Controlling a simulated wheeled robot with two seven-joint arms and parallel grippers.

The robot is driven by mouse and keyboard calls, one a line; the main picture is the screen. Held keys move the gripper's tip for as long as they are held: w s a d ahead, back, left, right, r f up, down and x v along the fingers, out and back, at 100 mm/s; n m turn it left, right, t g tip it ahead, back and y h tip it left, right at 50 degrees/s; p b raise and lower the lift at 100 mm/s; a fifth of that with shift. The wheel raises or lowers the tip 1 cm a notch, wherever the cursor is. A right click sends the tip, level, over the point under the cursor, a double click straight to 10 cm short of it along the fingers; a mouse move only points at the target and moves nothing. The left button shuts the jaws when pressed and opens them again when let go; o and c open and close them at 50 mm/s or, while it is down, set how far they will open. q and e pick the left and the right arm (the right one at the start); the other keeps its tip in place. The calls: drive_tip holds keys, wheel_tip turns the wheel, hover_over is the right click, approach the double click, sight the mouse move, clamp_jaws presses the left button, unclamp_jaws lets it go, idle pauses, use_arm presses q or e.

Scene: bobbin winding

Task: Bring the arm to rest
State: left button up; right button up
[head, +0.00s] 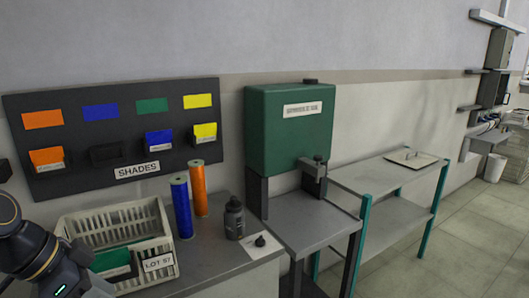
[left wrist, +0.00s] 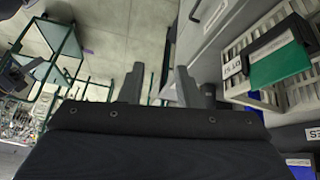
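My left arm shows at the lower left of the head view, beside the crate; its gripper is outside that view. In the left wrist view my left gripper (left wrist: 159,82) has its two fingers apart, with nothing visible between them, and the floor shows beyond. My right gripper is not seen. A white slatted crate (head: 158,222) labelled as a lot stands on the grey bench with a green-fronted bin (head: 110,258) inside. The crate (left wrist: 232,68) and the green bin (left wrist: 280,66) also show at the right of the left wrist view.
The shades board (head: 75,97) hangs behind. A green machine (head: 290,135) and a teal-legged table (head: 375,180) stand further right.

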use_arm(q)
drive_tip(key=s+d+f+n+t, duration=0.1)
drive_tip(key=s+d+f+n, duration=0.2)
drive_tip(key=s+f+n, duration=0.2)
drive_tip(key=s+d+f+n+t+y, duration=0.1)
drive_tip(key=s+d+f+n, duration=0.1)
drive_tip(key=s+f+n, duration=0.4)
wheel_tip(320, 180, down, 3)
drive_tip(key=shift+s+d+r, duration=0.2)
drive_tip(key=shift+s+d, duration=0.1)
drive_tip(key=shift+d, duration=0.1)
